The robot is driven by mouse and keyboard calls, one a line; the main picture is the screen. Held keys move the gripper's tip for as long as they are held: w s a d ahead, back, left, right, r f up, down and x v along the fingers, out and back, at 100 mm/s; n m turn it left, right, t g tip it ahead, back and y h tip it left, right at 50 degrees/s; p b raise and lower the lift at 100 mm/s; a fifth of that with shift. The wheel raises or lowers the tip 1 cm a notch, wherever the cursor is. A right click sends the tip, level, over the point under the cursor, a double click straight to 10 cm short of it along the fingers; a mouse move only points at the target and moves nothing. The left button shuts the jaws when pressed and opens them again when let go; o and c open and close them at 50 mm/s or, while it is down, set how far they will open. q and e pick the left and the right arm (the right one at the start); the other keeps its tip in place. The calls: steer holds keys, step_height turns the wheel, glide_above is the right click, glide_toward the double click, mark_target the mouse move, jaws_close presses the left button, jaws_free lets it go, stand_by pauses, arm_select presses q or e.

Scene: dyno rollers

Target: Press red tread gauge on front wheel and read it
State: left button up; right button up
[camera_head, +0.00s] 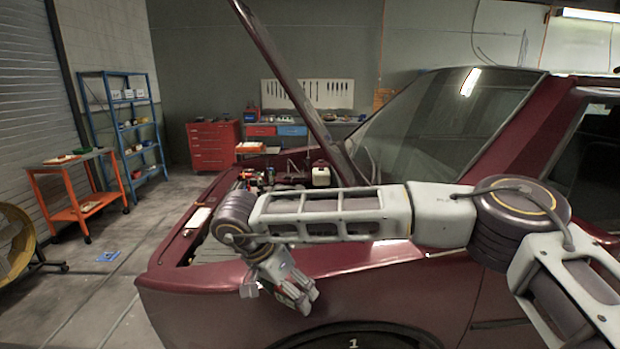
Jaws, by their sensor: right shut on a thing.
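My right gripper (285,291) hangs in front of the maroon car's front fender, fingers pointing down. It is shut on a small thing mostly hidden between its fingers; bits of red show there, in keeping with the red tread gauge. The gauge's shape and reading cannot be made out. The front wheel (353,342) shows only as the dark top of a tyre under the fender arch, at the bottom edge, with a white "1" on it. The gripper is above and to the left of the wheel, apart from it. My left gripper is not in view.
The car's hood (290,75) stands raised over the open engine bay, where a white-bodied container (321,174) sits. An orange cart (75,190), a blue shelf (128,125) and a red tool cabinet (211,146) stand behind. The floor left of the car is mostly clear.

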steer(key=w+d+f+n+t+y, duration=0.1)
steer(key=d+f+n, duration=0.1)
steer(key=d+f, duration=0.55)
steer(key=w+d+f+n+y, duration=0.1)
steer(key=d+f+n, duration=0.25)
steer(key=d, duration=0.65)
steer(key=w+d+f+n+t, duration=0.1)
steer(key=d+f+n, duration=0.1)
steer(key=d+f, duration=0.55)
arm_select(q)
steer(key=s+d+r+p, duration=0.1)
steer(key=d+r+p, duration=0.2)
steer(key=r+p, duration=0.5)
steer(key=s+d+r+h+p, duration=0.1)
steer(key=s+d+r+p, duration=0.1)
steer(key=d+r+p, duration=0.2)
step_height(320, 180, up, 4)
steer(key=p, duration=0.4)
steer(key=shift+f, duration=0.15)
arm_select(e)
step_height(320, 180, up, 18)
steer(key=d, duration=0.1)
